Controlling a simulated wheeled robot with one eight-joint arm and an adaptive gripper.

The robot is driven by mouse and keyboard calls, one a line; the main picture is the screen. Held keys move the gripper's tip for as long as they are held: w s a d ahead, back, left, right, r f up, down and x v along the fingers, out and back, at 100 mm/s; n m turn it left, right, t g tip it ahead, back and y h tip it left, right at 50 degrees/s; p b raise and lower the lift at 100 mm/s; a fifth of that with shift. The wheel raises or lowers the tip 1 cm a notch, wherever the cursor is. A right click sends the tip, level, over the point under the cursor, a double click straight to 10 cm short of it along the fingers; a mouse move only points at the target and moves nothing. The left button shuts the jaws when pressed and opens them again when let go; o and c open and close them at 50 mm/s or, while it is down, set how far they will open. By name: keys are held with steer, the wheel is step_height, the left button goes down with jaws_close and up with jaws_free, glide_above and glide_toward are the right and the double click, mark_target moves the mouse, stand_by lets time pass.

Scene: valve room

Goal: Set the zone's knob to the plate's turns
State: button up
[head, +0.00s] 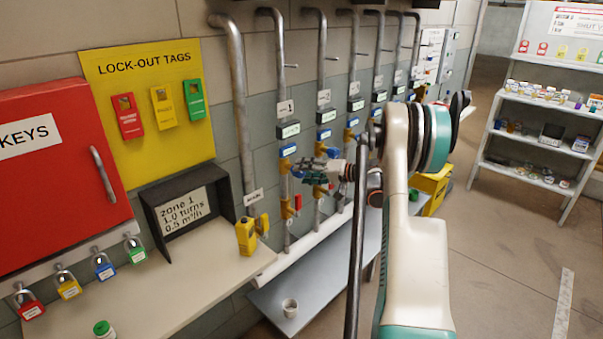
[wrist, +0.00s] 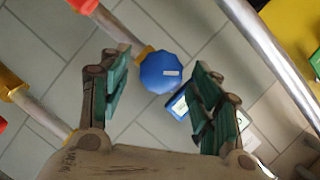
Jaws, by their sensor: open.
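The plate (head: 185,208) stands in a dark frame on the left bench and reads zone 1, 1.0 turns, 0.5 m³/h. My gripper (head: 303,171) is open and empty in front of the upright pipes. In the wrist view, a blue round knob (wrist: 160,73) with a white mark appears between the spread fingers (wrist: 162,62). I see no finger touching it, and its depth from the tips is unclear. In the head view, blue fittings sit on several pipes, one (head: 288,150) just above and left of my gripper. Which one the wrist view shows is unclear.
Metal pipes (head: 239,110) run up the wall close to my gripper. A small display (wrist: 178,107) is partly behind the right finger. Floor at right is free.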

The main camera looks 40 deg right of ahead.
steer(key=v, duration=1)
